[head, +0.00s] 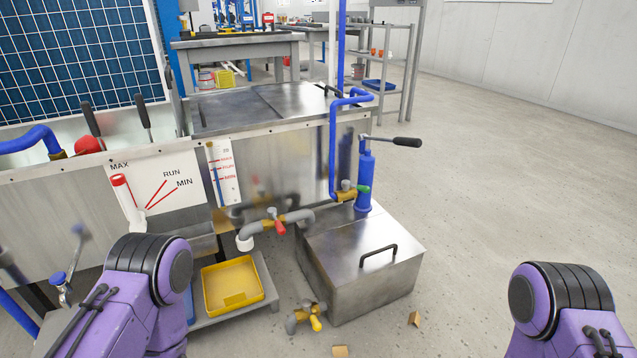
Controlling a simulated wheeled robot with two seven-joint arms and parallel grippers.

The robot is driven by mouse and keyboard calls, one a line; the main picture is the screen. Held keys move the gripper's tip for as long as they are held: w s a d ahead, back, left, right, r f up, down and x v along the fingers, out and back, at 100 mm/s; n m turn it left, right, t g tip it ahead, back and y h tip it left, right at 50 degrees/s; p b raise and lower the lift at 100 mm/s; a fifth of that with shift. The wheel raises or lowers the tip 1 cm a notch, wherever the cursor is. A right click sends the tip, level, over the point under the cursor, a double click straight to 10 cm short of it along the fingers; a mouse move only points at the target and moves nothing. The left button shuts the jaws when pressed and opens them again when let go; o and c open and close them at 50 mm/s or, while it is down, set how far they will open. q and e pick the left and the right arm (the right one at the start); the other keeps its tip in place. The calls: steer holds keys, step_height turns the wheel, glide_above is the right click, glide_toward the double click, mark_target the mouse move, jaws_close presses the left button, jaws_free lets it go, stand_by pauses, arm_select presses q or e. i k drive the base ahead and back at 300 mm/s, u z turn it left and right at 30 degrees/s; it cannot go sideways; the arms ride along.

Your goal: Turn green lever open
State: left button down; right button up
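A small green lever (364,189) sits on a brass valve (346,195) at the foot of the blue pipe (333,150). It is beside the blue hand pump cylinder (365,180), just above the steel box. The lever is small in this view, so I cannot tell its exact angle. Neither gripper is in view. Only purple parts of my arms show at the bottom left and bottom right, well apart from the valve.
A steel box (340,260) with a black handle stands below the valve. The pump's black-gripped handle (406,143) sticks out right. A red-levered valve (279,227) is left of the box. A yellow tray (232,286) sits low. The floor (500,210) at right is clear.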

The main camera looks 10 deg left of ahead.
mark_target(345, 184)
steer(key=z, duration=0.05)
steer(key=i, duration=1)
steer(key=z, duration=0.45)
